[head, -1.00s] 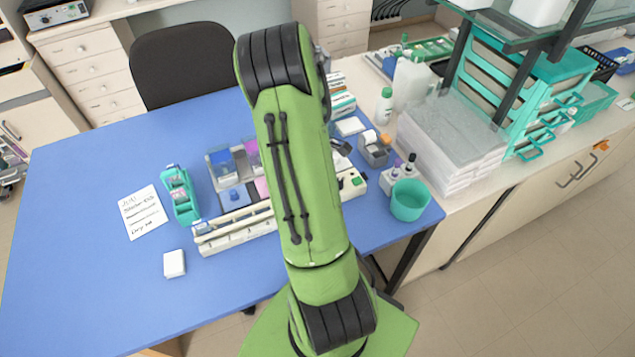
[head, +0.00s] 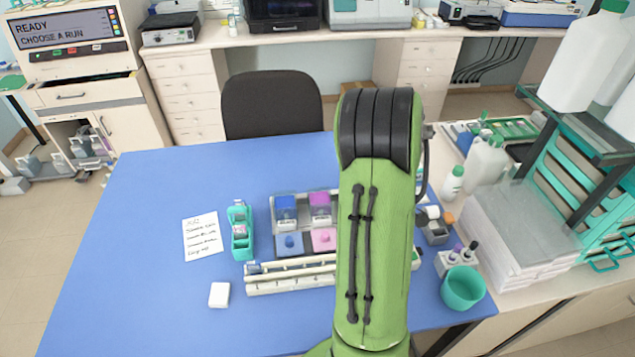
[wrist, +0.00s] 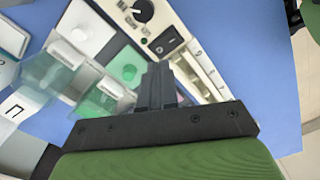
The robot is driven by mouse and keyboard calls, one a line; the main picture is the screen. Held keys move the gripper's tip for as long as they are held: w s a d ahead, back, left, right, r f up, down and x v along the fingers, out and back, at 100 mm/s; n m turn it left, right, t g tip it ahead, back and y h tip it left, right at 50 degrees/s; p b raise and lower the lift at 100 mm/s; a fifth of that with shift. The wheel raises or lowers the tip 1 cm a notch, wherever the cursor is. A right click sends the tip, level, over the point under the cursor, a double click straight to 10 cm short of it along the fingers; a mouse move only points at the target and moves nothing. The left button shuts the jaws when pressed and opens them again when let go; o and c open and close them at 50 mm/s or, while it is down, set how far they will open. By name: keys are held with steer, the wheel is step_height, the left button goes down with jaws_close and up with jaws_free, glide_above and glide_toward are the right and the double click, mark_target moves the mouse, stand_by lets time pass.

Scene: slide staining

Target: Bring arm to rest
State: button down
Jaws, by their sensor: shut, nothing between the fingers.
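My green arm stands in the middle of the head view, over the right part of the blue table (head: 130,270). It hides part of the staining station (head: 290,275) behind it. My gripper (wrist: 155,75) shows in the wrist view with its dark fingers together and nothing between them. I cannot tell the height of the fingers above these. In the head view the gripper is hidden behind the arm.
A handwritten card (head: 201,236), a teal slide holder (head: 240,230) and a white block (head: 219,294) lie left of the station. The table's left side is clear.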

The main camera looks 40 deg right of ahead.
steer(key=w+a+r+m+t, duration=0.2)
steer(key=a+r+m+t, duration=0.15)
steer(key=a+r, duration=1.5)
steer(key=s+a+r+m+t, duration=0.2)
steer(key=s+a, duration=0.5)
steer(key=a, duration=0.1)
steer(key=shift+s, duration=0.15)
